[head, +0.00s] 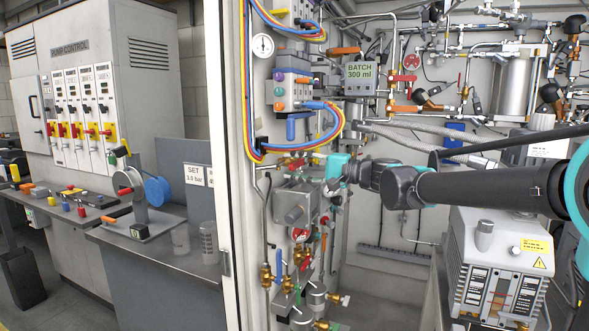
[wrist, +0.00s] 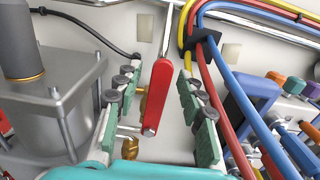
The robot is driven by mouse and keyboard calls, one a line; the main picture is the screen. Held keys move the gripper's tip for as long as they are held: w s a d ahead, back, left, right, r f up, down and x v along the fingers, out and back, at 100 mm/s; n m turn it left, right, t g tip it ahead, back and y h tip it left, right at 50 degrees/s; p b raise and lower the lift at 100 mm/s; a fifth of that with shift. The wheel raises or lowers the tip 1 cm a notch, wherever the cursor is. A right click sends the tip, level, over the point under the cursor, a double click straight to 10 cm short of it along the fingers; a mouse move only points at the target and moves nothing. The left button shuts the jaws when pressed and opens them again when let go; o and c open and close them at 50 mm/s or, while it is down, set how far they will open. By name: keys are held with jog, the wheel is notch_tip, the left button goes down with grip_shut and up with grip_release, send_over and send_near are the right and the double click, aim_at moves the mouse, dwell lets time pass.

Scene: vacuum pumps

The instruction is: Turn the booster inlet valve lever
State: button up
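A red valve lever (wrist: 160,92) stands lengthwise between the two fingers of my gripper (wrist: 157,76) in the wrist view. A gap shows on each side of it, so the gripper is open around it and not clamped. Brass fittings (wrist: 140,100) show beside the lever, partly behind it and the left finger. No label naming the lever is readable. In the head view my gripper (head: 325,187) is at the pipework of the open cabinet, beside a grey pump body (head: 294,207). The lever's contact with the fingers cannot be made out there.
In the wrist view, a grey metal housing (wrist: 55,110) is close left; red, yellow and blue hoses (wrist: 230,85) run close right. In the head view, several brass valves (head: 266,275) sit below, and a white pump unit (head: 497,265) stands at right below my arm.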

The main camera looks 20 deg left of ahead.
jog(key=shift+d, duration=0.2)
jog(key=shift+d, duration=0.8)
jog(key=shift+d, duration=0.1)
jog(key=shift+s+d, duration=0.15)
jog(key=shift+d, duration=1.3)
jog(key=shift+s+d, duration=0.15)
jog(key=shift+d, duration=1.3)
jog(key=s+d+f+t+h, duration=0.1)
jog(key=s+d+f+h, duration=0.15)
jog(key=d+f, duration=0.5)
jog(key=s+d+f+n+h, duration=0.1)
jog(key=d+f+h, duration=0.3)
jog(key=f, duration=0.7)
jog(key=s+d+f+t+h, duration=0.1)
jog(key=s+d+f+h, duration=0.15)
jog(key=d+f, duration=0.45)
jog(key=s+d+f+h, duration=0.4)
jog(key=s+d+f, duration=0.1)
jog(key=d+f, duration=0.4)
jog(key=s+d+f+h, duration=0.5)
jog(key=d+f, duration=0.4)
jog(key=d, duration=0.1)
jog(key=shift+d+t, duration=0.25)
jog(key=shift+t, duration=0.05)
